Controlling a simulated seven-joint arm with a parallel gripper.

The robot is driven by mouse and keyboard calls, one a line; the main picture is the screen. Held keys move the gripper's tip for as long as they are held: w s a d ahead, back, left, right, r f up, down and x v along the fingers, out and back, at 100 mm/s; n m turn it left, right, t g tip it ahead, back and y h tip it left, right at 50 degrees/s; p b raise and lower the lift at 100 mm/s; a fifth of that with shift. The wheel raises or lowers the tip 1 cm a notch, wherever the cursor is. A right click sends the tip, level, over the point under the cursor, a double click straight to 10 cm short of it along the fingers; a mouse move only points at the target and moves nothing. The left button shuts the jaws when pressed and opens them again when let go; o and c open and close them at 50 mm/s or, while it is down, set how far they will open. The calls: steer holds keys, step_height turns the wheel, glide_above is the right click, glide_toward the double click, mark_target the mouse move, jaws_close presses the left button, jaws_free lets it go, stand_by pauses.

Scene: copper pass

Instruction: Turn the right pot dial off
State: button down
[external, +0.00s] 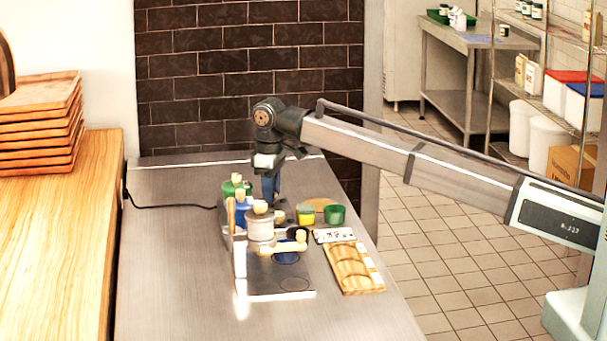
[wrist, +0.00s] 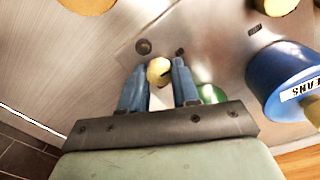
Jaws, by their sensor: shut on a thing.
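My gripper (wrist: 160,78) points down at the metal surface, its two blue fingers close on either side of a small cream knob (wrist: 159,70) with a pale stem. I cannot tell whether this knob is the right pot's dial. A blue pot (wrist: 283,80) with a white label ending in "EANS" is at the right of the wrist view. In the external view, my gripper (external: 271,198) is low behind the group of pots, its fingertips hidden. A grey-white pot (external: 260,230) stands in front of the blue pot (external: 243,217).
A green pot (external: 229,190) stands behind the blue one. A yellow tin (external: 305,214), a green tin (external: 334,214), a white lettered card (external: 335,236) and a wooden tray (external: 356,272) lie to the right. The steel counter (external: 170,270) is clear at the left.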

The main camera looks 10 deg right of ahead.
stand_by(0.5)
steer(key=c, duration=0.8)
jaws_free()
steer(key=shift+r, duration=0.1)
steer(key=r, duration=1.3)
steer(key=shift+s+a+r, duration=0.1)
steer(key=shift+s+r, duration=0.15)
steer(key=shift+r, duration=0.05)
